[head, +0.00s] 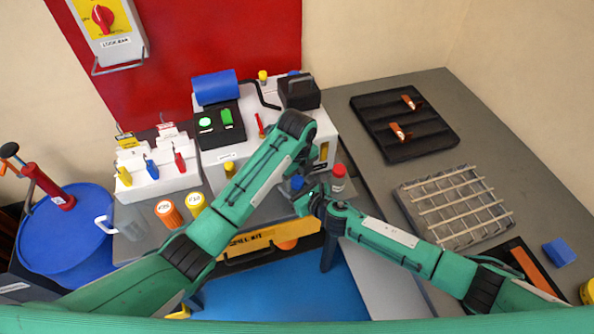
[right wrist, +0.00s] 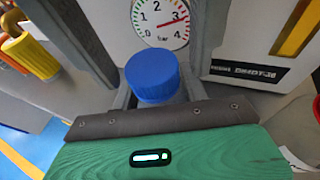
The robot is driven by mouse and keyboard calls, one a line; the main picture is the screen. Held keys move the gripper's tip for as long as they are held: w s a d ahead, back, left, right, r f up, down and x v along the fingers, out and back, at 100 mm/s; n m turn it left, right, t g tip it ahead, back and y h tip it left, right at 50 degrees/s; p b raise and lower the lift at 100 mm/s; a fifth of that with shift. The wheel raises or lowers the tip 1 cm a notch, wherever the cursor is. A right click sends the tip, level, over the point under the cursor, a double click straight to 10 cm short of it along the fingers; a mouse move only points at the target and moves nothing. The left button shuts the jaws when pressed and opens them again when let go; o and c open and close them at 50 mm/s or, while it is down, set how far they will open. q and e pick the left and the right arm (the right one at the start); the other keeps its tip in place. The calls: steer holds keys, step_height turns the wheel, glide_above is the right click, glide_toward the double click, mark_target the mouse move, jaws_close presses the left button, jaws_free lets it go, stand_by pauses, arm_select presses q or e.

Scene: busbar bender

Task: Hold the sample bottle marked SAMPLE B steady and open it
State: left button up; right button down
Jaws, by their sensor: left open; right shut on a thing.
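The bottle with a blue cap (head: 297,183) stands at the front of the bench before the machine. Its cap also shows in the right wrist view (right wrist: 152,76), between my right fingers. The bottle's body and any SAMPLE B marking are hidden. My right gripper (head: 309,203) is shut on this bottle from the right side, below the cap. My left gripper (head: 303,176) is open and points down at the cap, largely hidden by its own wrist in the head view. Grey bars either side of the cap in the right wrist view look like its fingers.
A red-capped bottle (head: 339,179) stands close to the right of the grippers. The white machine (head: 325,135) with a pressure gauge (right wrist: 160,20) is right behind. Orange (head: 167,213) and yellow (head: 195,203) containers stand left. A wire rack (head: 455,207) lies right.

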arm_select(q)
steer(key=c, duration=1)
steer(key=n, duration=0.7)
steer(key=o, duration=1.1)
steer(key=shift+r, duration=0.1)
